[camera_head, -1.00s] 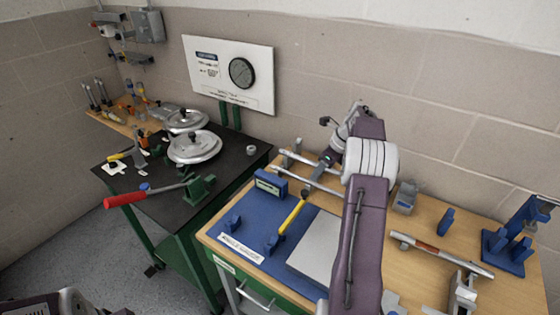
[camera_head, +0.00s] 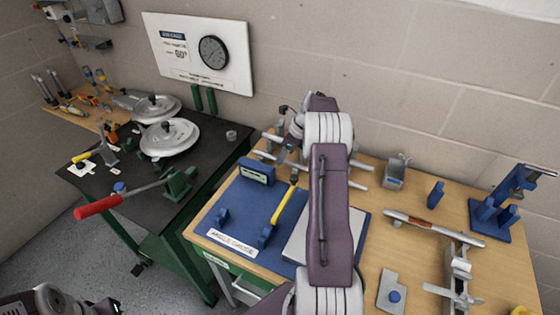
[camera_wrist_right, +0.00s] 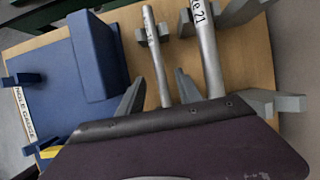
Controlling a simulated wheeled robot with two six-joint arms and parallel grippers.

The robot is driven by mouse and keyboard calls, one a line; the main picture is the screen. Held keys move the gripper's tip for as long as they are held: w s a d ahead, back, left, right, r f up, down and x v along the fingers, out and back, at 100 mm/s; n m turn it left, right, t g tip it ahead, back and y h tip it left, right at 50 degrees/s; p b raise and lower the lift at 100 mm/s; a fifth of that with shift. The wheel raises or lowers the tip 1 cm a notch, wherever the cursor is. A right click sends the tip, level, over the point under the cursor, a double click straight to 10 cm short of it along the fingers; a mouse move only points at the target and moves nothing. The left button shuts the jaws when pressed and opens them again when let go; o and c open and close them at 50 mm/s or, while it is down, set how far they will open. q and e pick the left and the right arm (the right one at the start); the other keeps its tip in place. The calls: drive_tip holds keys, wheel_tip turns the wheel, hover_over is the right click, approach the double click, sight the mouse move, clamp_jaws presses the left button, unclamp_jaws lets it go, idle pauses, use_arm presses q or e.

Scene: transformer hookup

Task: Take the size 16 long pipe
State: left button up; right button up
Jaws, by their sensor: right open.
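Two long grey pipes lie side by side on the wooden bench. My right gripper (camera_head: 285,155) is open above the pipes' left part, fingers downward. Only part of my left arm shows at lower left.
A blue angle gauge block (camera_head: 257,172) stands on the blue mat (camera_head: 235,205) close to the pipes, with a yellow-handled tool (camera_head: 283,206) beside it. Grey supports (camera_wrist_right: 185,22) stand by the pipes. A copper-banded pipe (camera_head: 432,226) and blue stand (camera_head: 490,213) are at right.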

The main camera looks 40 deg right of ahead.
drive_tip(key=shift+x, duration=0.9)
drive_tip(key=shift+d+r, duration=0.1)
drive_tip(key=shift+r, duration=0.05)
clamp_jaws()
wheel_tip(320, 180, up, 4)
drive_tip(key=shift+r, duration=0.25)
drive_tip(key=s+a+r+b, duration=0.1)
drive_tip(key=s+a+r, duration=0.1)
drive_tip(key=s+r, duration=0.4)
drive_tip(key=s, duration=0.5)
drive_tip(key=shift+s+r, duration=0.25)
